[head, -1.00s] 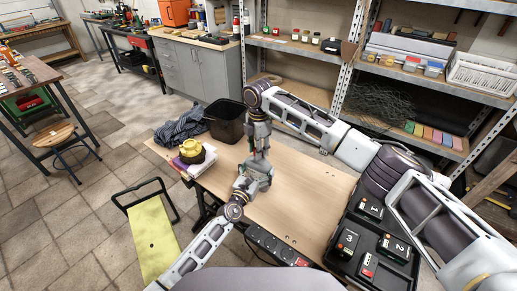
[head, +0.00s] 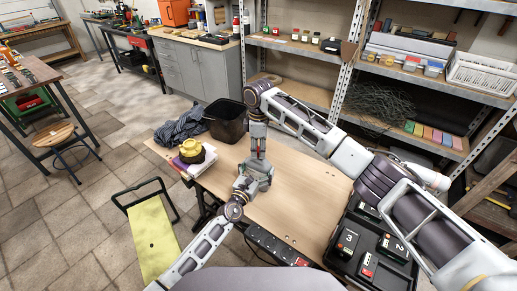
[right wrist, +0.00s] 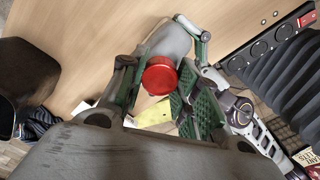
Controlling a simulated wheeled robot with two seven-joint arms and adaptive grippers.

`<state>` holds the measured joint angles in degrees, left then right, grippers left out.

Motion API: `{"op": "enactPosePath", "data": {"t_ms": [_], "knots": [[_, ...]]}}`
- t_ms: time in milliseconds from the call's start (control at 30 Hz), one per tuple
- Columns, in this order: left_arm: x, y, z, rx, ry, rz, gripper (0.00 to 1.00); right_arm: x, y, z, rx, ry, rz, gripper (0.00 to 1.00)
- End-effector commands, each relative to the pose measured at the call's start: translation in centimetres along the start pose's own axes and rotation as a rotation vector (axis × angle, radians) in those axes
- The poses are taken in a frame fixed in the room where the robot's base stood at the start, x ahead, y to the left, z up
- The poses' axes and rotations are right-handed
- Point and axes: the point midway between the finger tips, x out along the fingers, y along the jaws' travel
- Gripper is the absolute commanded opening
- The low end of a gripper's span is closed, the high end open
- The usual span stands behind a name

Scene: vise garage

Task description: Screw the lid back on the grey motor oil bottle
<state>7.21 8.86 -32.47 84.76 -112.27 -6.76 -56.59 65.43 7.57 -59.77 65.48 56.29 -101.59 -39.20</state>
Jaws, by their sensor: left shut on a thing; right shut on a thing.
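In the right wrist view, the grey bottle (right wrist: 172,42) has the red lid (right wrist: 159,76) at its mouth, facing the camera. Whether the lid is fully seated cannot be seen. My right gripper (right wrist: 155,82) has its green-padded fingers on both sides of the lid and is shut on it. My left gripper (right wrist: 197,44) is shut on the bottle's side. In the head view, my right gripper (head: 260,163) points down over my left gripper (head: 246,186) above the workbench (head: 305,190). The bottle and lid are mostly hidden there between the grippers.
A black bin (head: 226,120), dark cloth (head: 181,125) and a yellow object (head: 191,148) on books sit at the bench's left end. A black case (head: 350,265) with numbered batteries lies at right. A power strip (head: 270,246) runs along the front edge. The bench middle is clear.

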Motion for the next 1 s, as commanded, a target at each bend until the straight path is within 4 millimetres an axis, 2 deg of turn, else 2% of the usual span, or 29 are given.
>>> {"op": "enactPosePath", "data": {"t_ms": [1000], "knots": [[-0.03, -0.11, -0.05, 0.004, 0.001, -0.002, 0.25, 0.01, 0.0, -0.12, 0.914, 0.005, 0.001, 0.03]]}}
